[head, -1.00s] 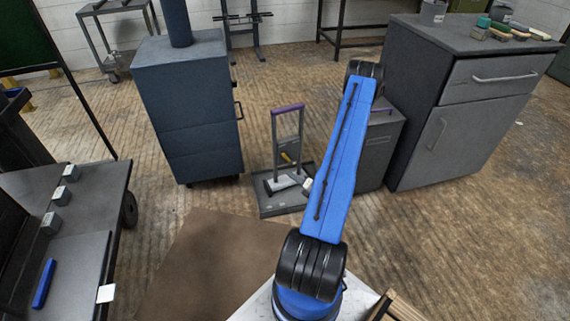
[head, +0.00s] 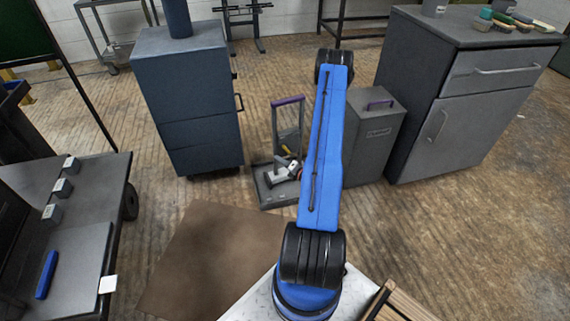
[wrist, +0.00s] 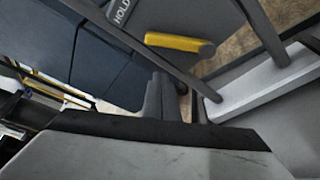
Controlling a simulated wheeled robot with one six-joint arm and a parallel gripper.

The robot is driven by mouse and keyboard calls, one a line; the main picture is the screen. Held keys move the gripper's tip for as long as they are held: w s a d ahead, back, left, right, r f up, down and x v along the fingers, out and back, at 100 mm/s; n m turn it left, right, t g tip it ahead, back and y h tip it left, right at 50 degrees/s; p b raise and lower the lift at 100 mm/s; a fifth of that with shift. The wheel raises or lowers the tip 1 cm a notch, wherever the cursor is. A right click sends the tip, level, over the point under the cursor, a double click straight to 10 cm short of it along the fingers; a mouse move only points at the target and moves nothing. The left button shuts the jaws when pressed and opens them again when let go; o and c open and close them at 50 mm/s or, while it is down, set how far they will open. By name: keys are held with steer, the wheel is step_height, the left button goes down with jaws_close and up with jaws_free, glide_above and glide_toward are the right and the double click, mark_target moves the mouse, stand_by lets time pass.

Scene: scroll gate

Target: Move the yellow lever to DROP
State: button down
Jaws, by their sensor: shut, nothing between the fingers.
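The yellow lever (wrist: 180,43) shows in the wrist view, lying across beside a dark plate with the word HOLD (wrist: 122,12). No DROP mark is readable. In the head view the lever (head: 286,149) is a small yellow spot inside the upright grey frame with a purple top bar (head: 288,101). My gripper (wrist: 157,90) is shut and empty, its fingertips just below the lever in the wrist picture; I cannot tell whether they touch it. In the head view my gripper (head: 294,168) is at the frame, partly covering its lower part.
The frame stands on a low grey tray (head: 270,201) with a pale block (wrist: 262,82) beside the lever. A blue-grey cabinet (head: 195,110) stands left and a grey box (head: 375,140) right. Uprights of the frame close in around my gripper.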

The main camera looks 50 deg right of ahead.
mark_target(287, 150)
steer(key=shift+s+d+r, duration=0.2)
steer(key=shift+d+r, duration=0.25)
steer(key=shift+d, duration=0.35)
steer(key=shift+s+d+r, duration=0.15)
steer(key=shift+d+r, duration=0.3)
steer(key=shift+d, duration=0.35)
